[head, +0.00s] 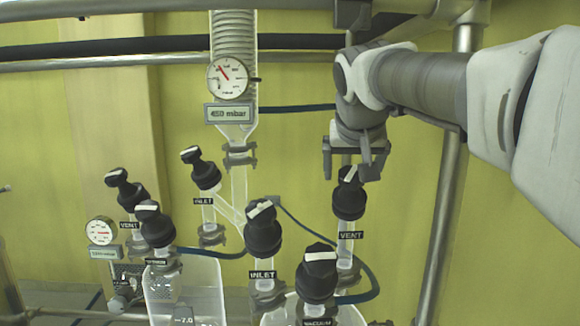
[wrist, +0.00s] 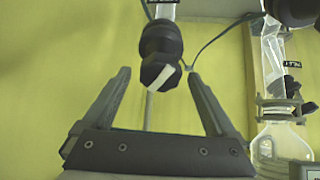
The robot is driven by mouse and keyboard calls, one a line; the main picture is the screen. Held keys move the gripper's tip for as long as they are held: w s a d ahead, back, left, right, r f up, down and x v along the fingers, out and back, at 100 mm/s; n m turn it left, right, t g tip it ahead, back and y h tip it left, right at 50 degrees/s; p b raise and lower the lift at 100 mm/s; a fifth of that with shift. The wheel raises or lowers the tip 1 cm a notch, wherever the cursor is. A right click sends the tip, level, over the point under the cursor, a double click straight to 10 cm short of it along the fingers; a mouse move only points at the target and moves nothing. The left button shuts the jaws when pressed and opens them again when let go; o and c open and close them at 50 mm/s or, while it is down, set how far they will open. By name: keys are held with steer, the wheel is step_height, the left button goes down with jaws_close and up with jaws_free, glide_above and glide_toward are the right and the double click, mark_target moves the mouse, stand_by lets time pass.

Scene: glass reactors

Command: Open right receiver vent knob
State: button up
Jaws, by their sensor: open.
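The right receiver vent knob (head: 349,198) is black with a white stripe on its cap and stands above a "VENT" label (head: 351,235) on the right glass receiver. My gripper (head: 354,172) is over the knob, pointing down, and its fingers overlap the cap in the head view. In the wrist view the same knob (wrist: 160,50) lies between and just beyond the two spread fingertips of my gripper (wrist: 158,74), its white stripe slanted. The gripper is open and holds nothing; I cannot tell whether a finger touches the knob.
Close by stand the black inlet knob (head: 262,232) and the vacuum knob (head: 318,275). More black knobs, including the left vent knob (head: 126,191), stand to the left. A gauge (head: 228,78) tops the 450 mbar display. A metal post (head: 448,180) rises at right.

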steer(key=shift+w+f, duration=0.25)
steer(key=shift+f, duration=0.1)
steer(key=shift+c, duration=0.2)
steer(key=c, duration=1.3)
steer(key=shift+d, duration=0.1)
steer(key=shift+c, duration=0.2)
steer(key=shift+n, duration=0.5)
steer(key=n+y+p, duration=0.1)
steer(key=n, duration=0.3)
steer(key=n+y, duration=0.1)
steer(key=n, duration=0.1)
steer(key=n+p, duration=0.1)
steer(key=n, duration=0.2)
steer(key=shift+n+g+y, duration=0.3)
steer(key=shift+y, duration=0.1)
steer(key=n+g+p, duration=0.1)
steer(key=n, duration=0.4)
steer(key=shift+n+y, duration=0.3)
steer(key=shift+y, duration=0.1)
steer(key=shift+n+g+p, duration=0.6)
steer(key=shift+n+g, duration=0.2)
steer(key=shift+n, duration=1.8)
